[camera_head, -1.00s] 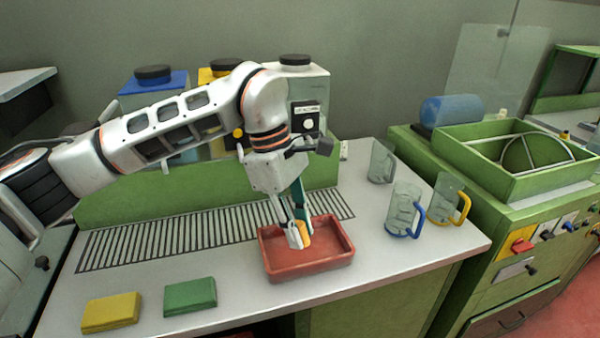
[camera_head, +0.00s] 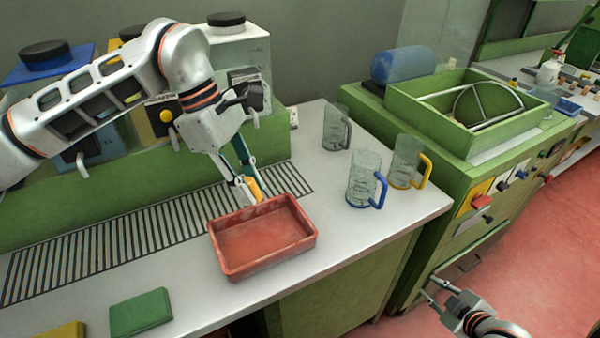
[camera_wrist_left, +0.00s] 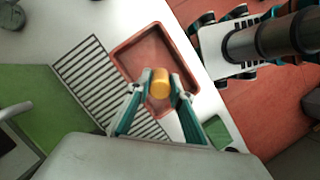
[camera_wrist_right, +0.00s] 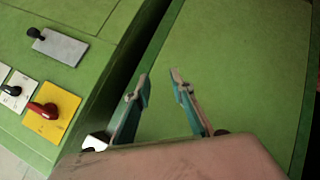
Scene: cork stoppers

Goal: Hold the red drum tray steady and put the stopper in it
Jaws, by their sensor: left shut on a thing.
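The red tray (camera_head: 265,240) lies on the grey counter, its floor bare in the head view. My left gripper (camera_head: 249,189) is shut on the yellow-orange stopper (camera_head: 255,187) at the tray's back rim. In the left wrist view the stopper (camera_wrist_left: 160,84) sits between the fingertips (camera_wrist_left: 159,86), in front of the tray (camera_wrist_left: 150,42). I cannot tell how high it is above the rim. My right gripper (camera_head: 442,291) is low at the right, away from the tray. In the right wrist view its fingers (camera_wrist_right: 161,85) are apart and empty, facing a green panel.
Several glass mugs, one blue-handled (camera_head: 362,180), stand right of the tray. A slotted drain (camera_head: 130,235) runs behind it. A green block (camera_head: 140,312) lies left of it. A green cabinet (camera_head: 440,180) stands at the right, with a gap beside the counter.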

